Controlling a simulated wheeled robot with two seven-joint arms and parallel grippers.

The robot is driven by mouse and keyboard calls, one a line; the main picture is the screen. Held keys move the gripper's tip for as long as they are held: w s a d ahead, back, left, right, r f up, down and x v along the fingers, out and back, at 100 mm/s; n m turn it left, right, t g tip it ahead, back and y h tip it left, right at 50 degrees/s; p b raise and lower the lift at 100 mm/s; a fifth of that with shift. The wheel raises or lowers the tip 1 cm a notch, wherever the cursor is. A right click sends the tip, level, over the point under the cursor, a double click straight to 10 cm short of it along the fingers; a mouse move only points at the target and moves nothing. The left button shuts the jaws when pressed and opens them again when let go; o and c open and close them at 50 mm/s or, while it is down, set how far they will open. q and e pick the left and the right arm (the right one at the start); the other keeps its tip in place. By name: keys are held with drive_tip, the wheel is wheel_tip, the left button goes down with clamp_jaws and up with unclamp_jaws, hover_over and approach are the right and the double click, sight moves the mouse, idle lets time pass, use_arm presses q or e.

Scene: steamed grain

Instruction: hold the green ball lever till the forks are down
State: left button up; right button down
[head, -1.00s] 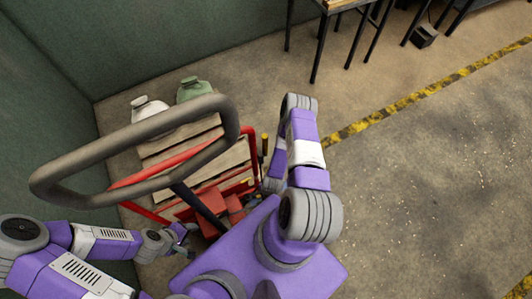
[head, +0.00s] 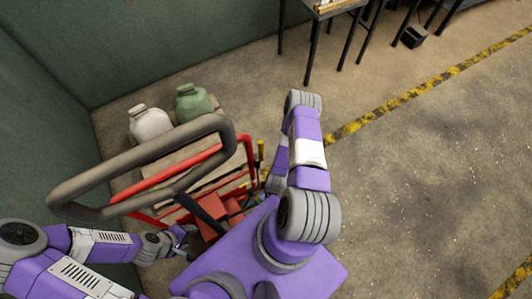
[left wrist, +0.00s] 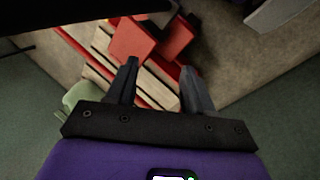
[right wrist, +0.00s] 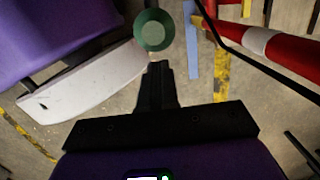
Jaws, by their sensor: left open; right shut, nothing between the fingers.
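The green ball (right wrist: 154,30) of the lever shows in the right wrist view just beyond the fingertips of my right gripper (right wrist: 158,68). That gripper is shut with nothing between its fingers; whether the tips touch the ball I cannot tell. My left gripper (left wrist: 158,75) is open and empty above red parts of the truck; in the head view it (head: 184,236) is low, beside the truck's red body. The red pallet truck (head: 213,206) carries a wooden pallet (head: 187,155). Its forks are hidden under the load.
A white jar (head: 150,122) and a green jar (head: 193,102) stand on the pallet. The thick grey handle loop (head: 140,157) rises in front of it. Green walls close in the left and back. A black-legged table (head: 318,12) stands behind. Floor on the right is open.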

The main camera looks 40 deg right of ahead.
drive_tip(key=d+r+p, duration=0.2)
drive_tip(key=d+r, duration=0.2)
drive_tip(key=r, duration=0.3)
drive_tip(key=shift+s+r, duration=0.3)
drive_tip(key=shift+s, duration=0.1)
drive_tip(key=w+a+r+n+y+p, duration=0.1)
drive_tip(key=w+a+r+n, duration=0.1)
drive_tip(key=a+r+n, duration=0.6)
drive_tip(key=w+a+r+n+y+p, duration=0.1)
drive_tip(key=w+a+r+n, duration=0.2)
drive_tip(key=a+r+n, duration=0.5)
drive_tip(key=shift+w+a+r+n+y, duration=0.15)
drive_tip(key=shift+w+a+n+y, duration=0.15)
drive_tip(key=shift+a+n, duration=0.7)
